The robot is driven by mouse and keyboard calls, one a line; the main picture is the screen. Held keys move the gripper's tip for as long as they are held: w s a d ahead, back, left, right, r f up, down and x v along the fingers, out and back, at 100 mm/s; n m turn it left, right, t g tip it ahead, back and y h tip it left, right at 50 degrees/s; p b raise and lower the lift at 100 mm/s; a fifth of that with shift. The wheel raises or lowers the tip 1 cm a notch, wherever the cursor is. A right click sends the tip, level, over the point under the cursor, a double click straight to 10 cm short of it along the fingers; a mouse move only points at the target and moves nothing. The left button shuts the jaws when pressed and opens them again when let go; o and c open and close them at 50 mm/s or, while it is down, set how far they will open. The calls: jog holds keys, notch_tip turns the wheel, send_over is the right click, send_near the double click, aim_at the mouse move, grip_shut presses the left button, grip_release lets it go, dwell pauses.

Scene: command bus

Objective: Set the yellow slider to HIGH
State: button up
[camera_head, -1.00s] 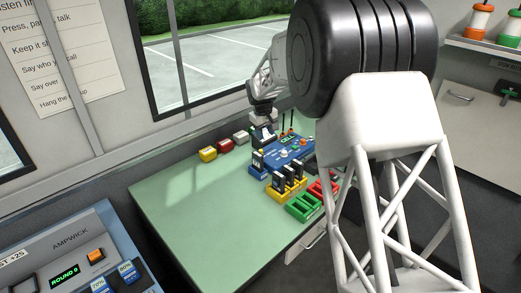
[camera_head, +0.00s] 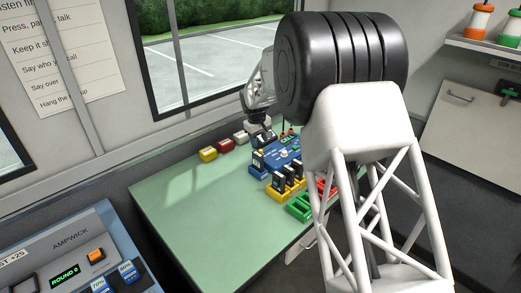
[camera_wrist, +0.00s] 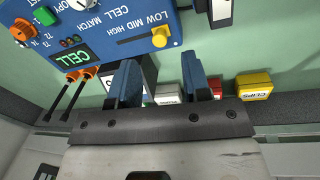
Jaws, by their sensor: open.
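The blue panel (camera_head: 284,153) lies on the green bench near the window wall. In the wrist view the blue panel (camera_wrist: 100,20) appears upside down, with LOW MID HIGH printed beside a slot. The yellow slider (camera_wrist: 159,38) has a round knob sitting away from the HIGH end, around MID or LOW; I cannot tell exactly which. My gripper (camera_wrist: 160,68) is open and empty, its two blue fingers apart, with the knob in line with the gap just beyond the tips. In the head view my gripper (camera_head: 260,138) is small beside the panel's far left edge, partly hidden.
Yellow (camera_head: 208,154), red (camera_head: 226,145) and white boxes stand by the wall, the yellow one labelled CLIPS. Black cells stand in a yellow rack (camera_head: 279,193); green trays (camera_head: 300,207) are in front. Antennas rise behind the panel. The left bench top is clear.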

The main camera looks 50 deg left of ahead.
aim_at(261, 150)
jog(key=shift+w+f, duration=0.2)
jog(key=shift+f, duration=1.1)
jog(key=shift+w+f, duration=0.15)
jog(key=shift+f, duration=1.15)
grip_shut()
